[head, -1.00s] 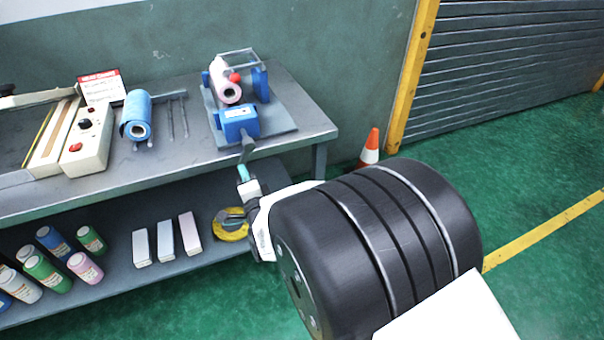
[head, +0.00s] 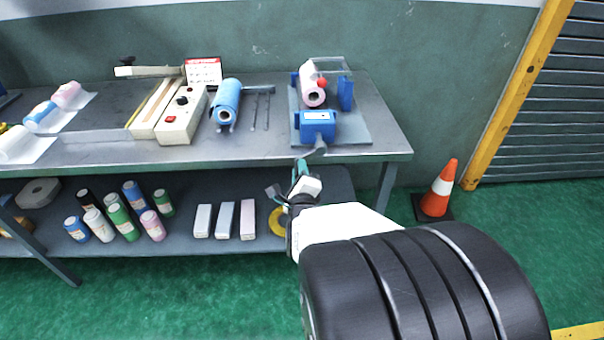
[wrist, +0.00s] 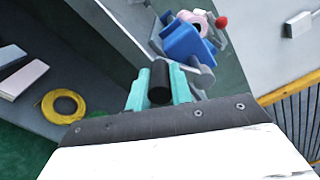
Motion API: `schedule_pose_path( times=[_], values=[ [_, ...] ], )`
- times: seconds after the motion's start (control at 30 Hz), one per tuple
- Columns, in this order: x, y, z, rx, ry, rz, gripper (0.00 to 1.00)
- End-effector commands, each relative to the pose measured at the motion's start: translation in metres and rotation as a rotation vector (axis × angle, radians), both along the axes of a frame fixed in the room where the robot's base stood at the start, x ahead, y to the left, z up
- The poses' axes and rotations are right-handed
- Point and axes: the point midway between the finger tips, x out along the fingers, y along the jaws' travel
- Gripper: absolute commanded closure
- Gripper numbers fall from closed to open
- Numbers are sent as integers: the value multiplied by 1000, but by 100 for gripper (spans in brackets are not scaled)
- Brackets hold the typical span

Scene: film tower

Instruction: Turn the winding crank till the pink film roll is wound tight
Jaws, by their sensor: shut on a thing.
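The pink film roll (head: 313,92) lies in the winder at the right end of the bench, behind the winder's blue block (head: 318,122). It also shows in the wrist view (wrist: 190,22), partly hidden by the blue block (wrist: 187,45). The grey winding crank (head: 320,149) sticks out at the block's front. My gripper (head: 301,169) is at the bench's front edge. In the wrist view its teal fingers (wrist: 160,88) are shut on the crank's black handle (wrist: 159,82), which lies between them. How tight the roll is wound cannot be told.
A red knob (head: 322,83) is beside the roll. A blue roll (head: 228,98), a control box (head: 182,117) and thin rods stand left on the bench (head: 390,140). Bottles, boxes and yellow tape (wrist: 62,106) sit on the lower shelf. A traffic cone (head: 440,188) stands right.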

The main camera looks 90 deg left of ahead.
Motion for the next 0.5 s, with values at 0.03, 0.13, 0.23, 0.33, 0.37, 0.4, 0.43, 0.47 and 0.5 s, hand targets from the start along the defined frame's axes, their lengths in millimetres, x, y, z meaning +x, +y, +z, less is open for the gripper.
schedule_pose_path(
  times=[0.03,0.13,0.23,0.33,0.37,0.4,0.43,0.47,0.5],
  values=[
    [-2,0,0,-2,3,3,100],
    [-2,0,0,-1,5,3,100],
    [-1,0,0,-1,5,2,100],
    [-1,0,0,-1,5,2,100],
    [-1,0,0,-1,5,2,100],
    [0,0,0,0,5,1,100],
    [0,0,0,-1,5,0,70],
    [0,0,0,-1,4,0,62],
    [0,0,0,-1,4,0,57]
  ],
)
